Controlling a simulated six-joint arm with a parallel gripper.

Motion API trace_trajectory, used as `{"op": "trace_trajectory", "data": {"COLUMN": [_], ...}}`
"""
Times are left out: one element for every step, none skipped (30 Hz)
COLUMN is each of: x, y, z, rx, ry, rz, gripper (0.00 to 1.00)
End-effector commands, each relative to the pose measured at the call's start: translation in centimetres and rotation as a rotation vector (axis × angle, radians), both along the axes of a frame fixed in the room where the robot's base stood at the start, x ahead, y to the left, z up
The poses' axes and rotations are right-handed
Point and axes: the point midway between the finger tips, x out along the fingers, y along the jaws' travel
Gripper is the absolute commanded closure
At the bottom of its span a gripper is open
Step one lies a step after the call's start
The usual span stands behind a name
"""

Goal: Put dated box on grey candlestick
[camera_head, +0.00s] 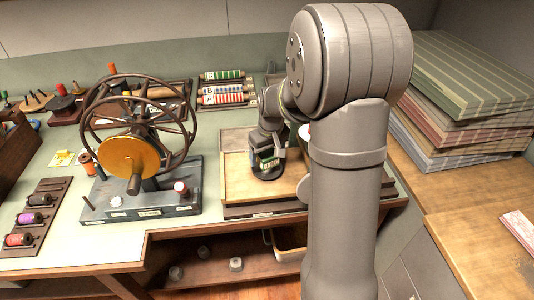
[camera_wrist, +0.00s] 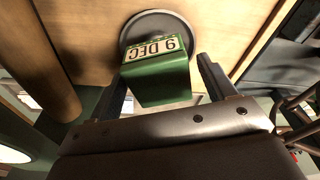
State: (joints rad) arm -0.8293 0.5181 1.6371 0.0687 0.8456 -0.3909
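The dated box is a small green block with a cream "9 DEC" label, upside down in the camera_wrist view (camera_wrist: 160,75); it also shows in the camera_head view (camera_head: 268,164). It is at a dark grey round disc, seen in the camera_wrist view (camera_wrist: 160,22) and the camera_head view (camera_head: 267,174), which looks like the grey candlestick's base or plate. The box appears to stand on it, but the contact is hidden. My gripper (camera_wrist: 165,78) has its fingers on either side of the box, with a narrow gap showing at the right finger.
The disc is on a wooden tray (camera_head: 240,186) at the bench's right. A spoked wheel device (camera_head: 140,150) stands left of it. Spool racks (camera_head: 35,215) lie at far left, and cylinder rolls (camera_head: 222,88) behind. Stacked striped boards (camera_head: 465,85) are at right. My arm hides part of the tray.

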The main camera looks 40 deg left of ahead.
Motion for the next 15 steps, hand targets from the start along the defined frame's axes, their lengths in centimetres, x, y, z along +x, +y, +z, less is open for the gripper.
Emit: {"op": "trace_trajectory", "data": {"x": [0.0, 0.0, 0.0, 0.0, 0.0, 0.0, 0.0, 0.0, 0.0, 0.0, -0.1, -0.1, -0.2, -0.2, -0.2], "y": [0.0, 0.0, 0.0, 0.0, 0.0, 0.0, 0.0, -0.1, -0.1, -0.2, -0.3, -0.4, -0.5, -0.5, -0.7], "z": [0.0, 0.0, 0.0, 0.1, 0.2, 0.4, 0.6, 0.9, 1.5, 2.0, 2.6, 3.4, 4.1, 4.8, 5.7], "rx": [0.000, 0.000, 0.000, 0.000, 0.000, 0.001, 0.001, 0.001, 0.001, 0.002, 0.002, 0.003, 0.003, 0.004, 0.003], "ry": [0.000, 0.000, 0.000, 0.000, 0.000, 0.000, 0.000, 0.000, -0.002, -0.002, -0.002, -0.003, -0.003, -0.004, -0.003], "rz": [0.000, 0.000, 0.000, 0.000, 0.000, 0.000, 0.000, 0.000, 0.000, 0.000, 0.000, 0.000, 0.000, 0.000, 0.000], "gripper": [0.24, 0.24, 0.24, 0.24, 0.24, 0.24, 0.24, 0.24, 0.24, 0.24, 0.24, 0.24, 0.24, 0.24, 0.24]}}
